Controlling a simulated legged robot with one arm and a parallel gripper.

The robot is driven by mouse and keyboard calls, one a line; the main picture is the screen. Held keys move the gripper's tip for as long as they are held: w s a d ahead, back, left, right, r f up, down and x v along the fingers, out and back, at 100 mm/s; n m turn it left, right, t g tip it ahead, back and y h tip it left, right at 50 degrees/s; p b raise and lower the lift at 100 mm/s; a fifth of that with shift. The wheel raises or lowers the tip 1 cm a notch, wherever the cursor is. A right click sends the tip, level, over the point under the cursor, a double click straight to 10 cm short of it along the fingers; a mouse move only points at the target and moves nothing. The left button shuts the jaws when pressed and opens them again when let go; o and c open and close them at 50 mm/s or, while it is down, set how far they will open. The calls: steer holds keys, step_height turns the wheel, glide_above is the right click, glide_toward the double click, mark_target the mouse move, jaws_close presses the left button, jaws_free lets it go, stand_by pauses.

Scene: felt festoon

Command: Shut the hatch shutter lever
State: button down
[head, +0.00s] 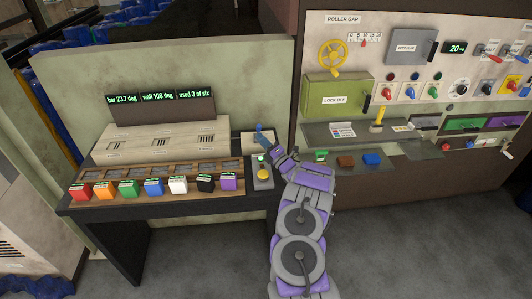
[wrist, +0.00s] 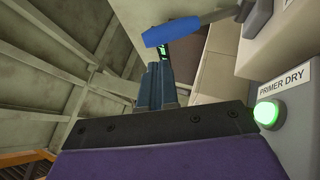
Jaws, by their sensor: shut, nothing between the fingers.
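A lever with a blue grip (head: 260,128) stands on a small pale box (head: 250,146) at the right end of the dark bench. In the wrist view the lever's blue grip (wrist: 185,30) lies across the top, on a grey metal arm. I cannot read a label naming it as the hatch shutter lever. My gripper (wrist: 155,72) is shut and empty, its dark fingers pointing up towards the blue grip. The fingertips appear close to the grip; whether they touch is unclear. In the head view my gripper is beside the pale box, its fingertips hard to make out.
A lit green lamp (wrist: 266,114) labelled PRIMER DRY and a yellow button (head: 263,174) are close by. Several coloured blocks, including a purple one (head: 229,182), line the bench front. A control panel (head: 400,22) with a glass shelf stands to the right.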

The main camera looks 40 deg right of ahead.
steer(key=shift+w+d+r, duration=0.3)
steer(key=shift+w+d, duration=0.3)
